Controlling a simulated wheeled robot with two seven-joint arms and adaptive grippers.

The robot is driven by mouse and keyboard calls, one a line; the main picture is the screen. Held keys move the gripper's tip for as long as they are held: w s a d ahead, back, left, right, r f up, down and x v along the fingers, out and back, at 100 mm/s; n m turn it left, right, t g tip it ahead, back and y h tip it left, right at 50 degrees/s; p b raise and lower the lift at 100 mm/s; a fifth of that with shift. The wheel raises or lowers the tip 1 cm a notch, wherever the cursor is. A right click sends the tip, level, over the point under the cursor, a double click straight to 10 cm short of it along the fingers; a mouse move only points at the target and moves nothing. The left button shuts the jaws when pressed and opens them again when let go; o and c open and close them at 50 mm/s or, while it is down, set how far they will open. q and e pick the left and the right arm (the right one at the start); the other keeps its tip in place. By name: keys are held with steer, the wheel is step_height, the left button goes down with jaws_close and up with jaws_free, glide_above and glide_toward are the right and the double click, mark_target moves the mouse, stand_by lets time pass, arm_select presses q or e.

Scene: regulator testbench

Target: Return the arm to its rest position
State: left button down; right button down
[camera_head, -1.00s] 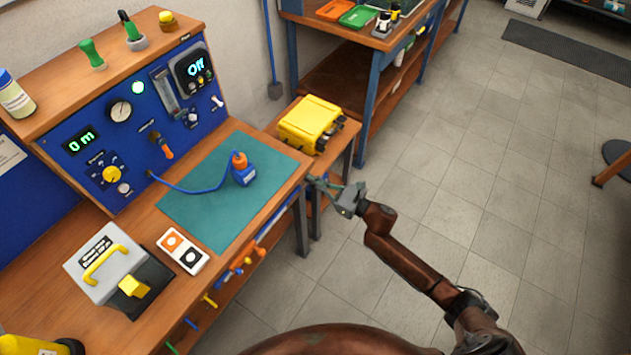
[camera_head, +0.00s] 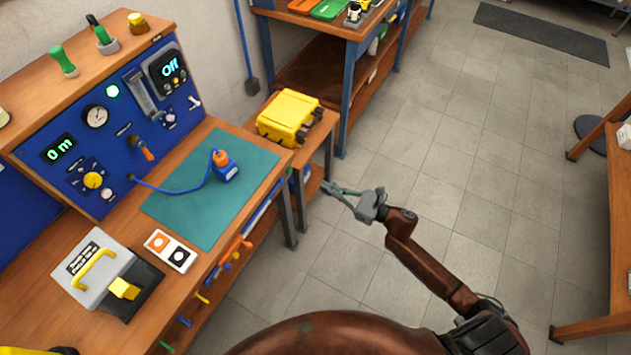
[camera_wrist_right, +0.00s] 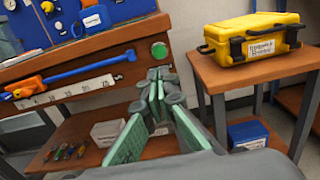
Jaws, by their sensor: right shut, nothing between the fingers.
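My right gripper (camera_head: 342,192) is shut and empty. It hangs over the floor to the right of the workbench (camera_head: 221,259), apart from it, in front of the small side table. In the right wrist view its green-padded fingers (camera_wrist_right: 158,85) come together at the tips, with the bench edge behind them. My right arm (camera_head: 430,262) reaches up from the lower right of the head view. My left gripper is not in view.
A blue regulator (camera_head: 227,172) with a hose lies on the teal mat (camera_head: 190,215). The blue panel (camera_head: 150,129) stands behind. A yellow case (camera_head: 289,117) sits on the small side table (camera_head: 317,138). Another table (camera_head: 622,200) is at far right. Open floor (camera_head: 480,190) lies between.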

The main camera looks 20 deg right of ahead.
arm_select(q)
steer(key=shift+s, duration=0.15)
arm_select(e)
steer(key=shift+s+d, duration=0.3)
steer(key=shift+s, duration=0.2)
steer(key=shift+d+f, duration=0.1)
